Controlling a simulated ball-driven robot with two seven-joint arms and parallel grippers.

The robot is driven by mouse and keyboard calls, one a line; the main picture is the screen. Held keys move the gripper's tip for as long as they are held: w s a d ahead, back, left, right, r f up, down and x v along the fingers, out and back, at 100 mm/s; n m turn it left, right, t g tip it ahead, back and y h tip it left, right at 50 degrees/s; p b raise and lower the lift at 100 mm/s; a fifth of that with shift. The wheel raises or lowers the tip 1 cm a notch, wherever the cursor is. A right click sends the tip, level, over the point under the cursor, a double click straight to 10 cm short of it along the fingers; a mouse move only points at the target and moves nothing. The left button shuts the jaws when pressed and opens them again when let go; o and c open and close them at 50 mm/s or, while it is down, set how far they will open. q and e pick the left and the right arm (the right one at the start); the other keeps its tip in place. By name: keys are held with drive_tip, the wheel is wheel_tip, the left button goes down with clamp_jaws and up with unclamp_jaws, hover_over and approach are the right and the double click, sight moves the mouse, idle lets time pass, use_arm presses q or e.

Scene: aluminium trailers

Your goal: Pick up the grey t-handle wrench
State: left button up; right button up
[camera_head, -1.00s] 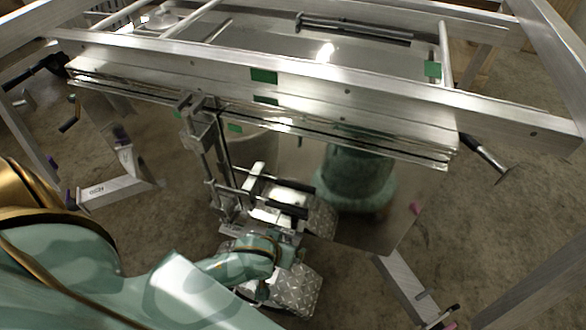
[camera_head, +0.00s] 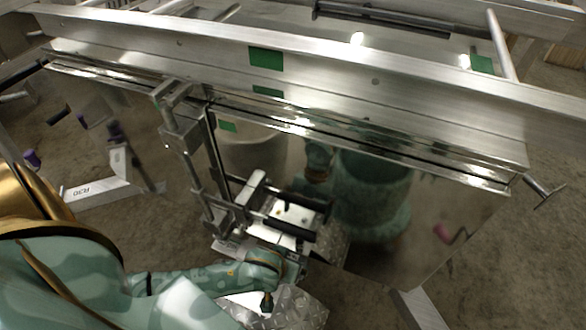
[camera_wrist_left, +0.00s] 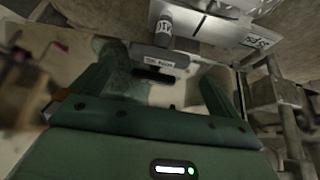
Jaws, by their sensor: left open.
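In the left wrist view a small grey T-shaped piece, a labelled crossbar with a short stem, seems to be the grey t-handle wrench (camera_wrist_left: 160,59); I cannot be sure. My left gripper (camera_wrist_left: 162,72) is open, its two green fingers on either side of this piece in the picture. I cannot tell the gap in depth, and nothing is visibly gripped. In the head view my left arm comes in from the lower left to the trailer's metal hitch parts; its fingers cannot be made out there. Another T-shaped handle (camera_head: 543,190) sticks out at the panel's right end. My right gripper is out of view.
A long aluminium trailer frame (camera_head: 330,75) with green patches crosses the view. Below it a mirror-like panel (camera_head: 440,230) shows reflections. An upright metal post (camera_head: 185,140) and diamond plate (camera_head: 290,308) stand close to my arm. A labelled metal leg (camera_head: 95,190) is at left.

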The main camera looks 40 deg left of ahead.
sight(290, 255)
use_arm(q)
drive_tip(key=b+x, duration=0.2)
drive_tip(key=x, duration=0.2)
drive_tip(key=b+x, duration=0.3)
drive_tip(key=x, duration=0.1)
drive_tip(key=shift+w+a, duration=0.2)
drive_tip(key=shift+w, duration=0.15)
drive_tip(key=shift+r, duration=0.15)
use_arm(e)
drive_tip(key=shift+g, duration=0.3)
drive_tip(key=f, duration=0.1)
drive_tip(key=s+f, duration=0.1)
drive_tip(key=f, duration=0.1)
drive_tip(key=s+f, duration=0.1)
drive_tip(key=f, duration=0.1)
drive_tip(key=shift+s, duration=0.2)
use_arm(q)
drive_tip(key=c, duration=1)
drive_tip(key=shift+r, duration=0.1)
drive_tip(key=shift+c, duration=0.2)
